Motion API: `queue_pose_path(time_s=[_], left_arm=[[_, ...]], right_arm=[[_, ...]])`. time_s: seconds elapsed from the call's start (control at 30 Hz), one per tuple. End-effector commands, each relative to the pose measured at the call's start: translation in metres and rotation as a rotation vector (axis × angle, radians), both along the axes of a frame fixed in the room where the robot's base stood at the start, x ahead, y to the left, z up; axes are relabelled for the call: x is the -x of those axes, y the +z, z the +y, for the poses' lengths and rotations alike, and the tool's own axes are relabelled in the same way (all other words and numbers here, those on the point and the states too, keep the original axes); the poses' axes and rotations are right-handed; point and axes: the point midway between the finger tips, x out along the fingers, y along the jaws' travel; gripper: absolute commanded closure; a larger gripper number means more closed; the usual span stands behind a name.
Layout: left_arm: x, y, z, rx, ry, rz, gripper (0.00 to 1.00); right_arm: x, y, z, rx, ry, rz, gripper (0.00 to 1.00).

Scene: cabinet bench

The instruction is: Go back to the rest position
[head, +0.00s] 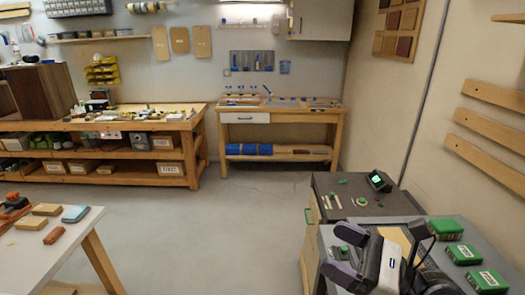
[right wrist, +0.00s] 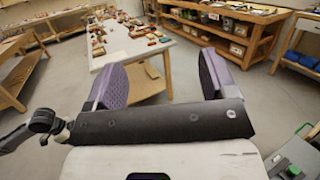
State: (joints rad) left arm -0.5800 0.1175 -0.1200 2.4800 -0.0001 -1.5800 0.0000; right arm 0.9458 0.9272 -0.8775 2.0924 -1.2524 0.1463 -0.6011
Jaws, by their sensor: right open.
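My right gripper (head: 346,253) is at the lower right of the head view, above the grey cabinet top. Its two purple-padded fingers point left and stand apart, with nothing between them. In the right wrist view the open fingers (right wrist: 163,82) frame bare floor and part of a white workbench farther off. My left gripper does not show in the head view. A dark jointed part at the left edge of the right wrist view is too unclear to name.
A dark-topped cabinet (head: 325,183) with small green-marked items stands near my right gripper. Green boxes (head: 463,254) lie to its right. A white workbench (head: 50,262) with sanding blocks is at the lower left. Wooden benches line the back wall. The floor (head: 230,235) between is clear.

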Motion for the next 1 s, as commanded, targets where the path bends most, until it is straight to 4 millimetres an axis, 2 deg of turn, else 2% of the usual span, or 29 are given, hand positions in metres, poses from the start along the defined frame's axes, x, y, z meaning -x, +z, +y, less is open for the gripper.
queue_pose_path(time_s=[0.03,0.1,0.2,0.3,0.4,0.47,0.57,0.7,0.83,1.0], left_arm=[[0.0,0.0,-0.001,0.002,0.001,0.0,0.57],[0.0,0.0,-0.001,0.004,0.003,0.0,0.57],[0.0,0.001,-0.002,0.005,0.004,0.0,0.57],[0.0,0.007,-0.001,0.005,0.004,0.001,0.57],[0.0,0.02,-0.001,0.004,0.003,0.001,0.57],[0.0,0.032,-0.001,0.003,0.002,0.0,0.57],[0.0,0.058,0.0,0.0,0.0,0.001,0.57],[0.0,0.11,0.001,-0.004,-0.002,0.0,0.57],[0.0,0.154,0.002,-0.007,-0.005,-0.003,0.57],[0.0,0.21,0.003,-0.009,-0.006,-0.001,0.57]], right_arm=[[0.0,0.024,-0.005,-0.155,-0.014,0.041,0.22],[-0.001,0.055,-0.016,-0.382,-0.029,0.105,0.22],[-0.003,0.094,-0.039,-0.71,-0.037,0.205,0.22],[-0.005,0.121,-0.065,-1.037,-0.041,0.326,0.22],[-0.011,0.132,-0.092,-1.359,-0.062,0.474,0.22],[-0.014,0.131,-0.107,-1.55,-0.091,0.575,0.22],[-0.017,0.115,-0.125,-1.857,-0.183,0.773,0.22],[-0.005,0.07,-0.129,-2.183,-0.432,1.09,0.22],[0.02,0.04,-0.118,-2.305,-0.625,1.331,0.22],[0.058,0.024,-0.102,-2.404,-0.75,1.576,0.22]])
